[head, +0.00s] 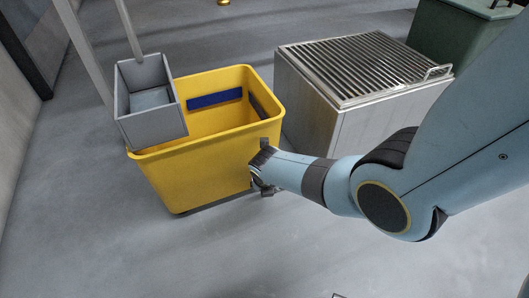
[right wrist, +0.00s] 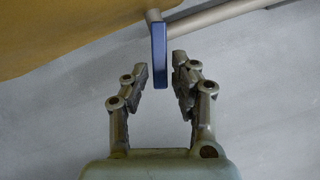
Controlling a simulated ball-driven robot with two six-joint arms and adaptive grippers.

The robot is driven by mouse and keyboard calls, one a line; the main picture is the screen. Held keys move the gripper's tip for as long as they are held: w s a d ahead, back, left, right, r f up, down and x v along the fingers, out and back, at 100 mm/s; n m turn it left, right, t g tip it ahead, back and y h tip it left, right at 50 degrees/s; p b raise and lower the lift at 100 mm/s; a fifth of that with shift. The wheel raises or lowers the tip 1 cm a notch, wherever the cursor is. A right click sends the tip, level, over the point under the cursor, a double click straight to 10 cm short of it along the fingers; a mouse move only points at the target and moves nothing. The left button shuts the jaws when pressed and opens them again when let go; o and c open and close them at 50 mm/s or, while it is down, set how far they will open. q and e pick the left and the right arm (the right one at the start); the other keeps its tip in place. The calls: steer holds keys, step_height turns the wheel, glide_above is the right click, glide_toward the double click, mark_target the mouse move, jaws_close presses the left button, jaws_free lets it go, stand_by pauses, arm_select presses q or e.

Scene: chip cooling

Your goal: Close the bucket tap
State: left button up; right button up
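The yellow bucket (head: 200,175) stands on the floor at centre left in the head view. Its side also fills the top left of the right wrist view (right wrist: 60,30). The tap shows in the right wrist view as a blue handle (right wrist: 160,55) on a pale pipe (right wrist: 215,17). My right gripper (right wrist: 160,75) is open, with the lower end of the blue handle between its fingertips and a gap visible on both sides. In the head view my right gripper (head: 262,180) is at the bucket's right side, and the tap is hidden there. My left gripper is not in view.
A grey square container (head: 150,115) with an upright handle sits at the bucket's left rim. A metal box with a slatted top (head: 360,65) stands right of the bucket, and a green bin (head: 455,40) is behind it. The floor in front (head: 150,255) is clear.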

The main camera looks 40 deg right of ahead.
jaws_close()
steer(key=shift+a, duration=0.15)
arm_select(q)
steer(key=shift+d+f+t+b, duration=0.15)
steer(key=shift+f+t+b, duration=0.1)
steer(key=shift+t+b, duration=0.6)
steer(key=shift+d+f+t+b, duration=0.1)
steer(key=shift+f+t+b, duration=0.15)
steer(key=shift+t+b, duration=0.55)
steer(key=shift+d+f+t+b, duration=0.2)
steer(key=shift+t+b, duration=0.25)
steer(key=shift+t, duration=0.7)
arm_select(e)
steer(key=shift+w+a+m+g+h, duration=0.35)
steer(key=shift+w+m+g, duration=0.3)
steer(key=shift+m, duration=1.3)
steer(key=shift+w+a+m+g+h, duration=0.4)
steer(key=shift+w+m+g, duration=0.25)
steer(key=shift+m, duration=1.35)
steer(key=shift+w+a+m+g+h, duration=0.35)
steer(key=shift+w+m+g, duration=0.3)
steer(key=shift+m, duration=1.3)
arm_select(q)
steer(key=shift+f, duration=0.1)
arm_select(e)
steer(key=shift+o, duration=1.8)
jaws_free()
steer(key=shift+w, duration=0.1)
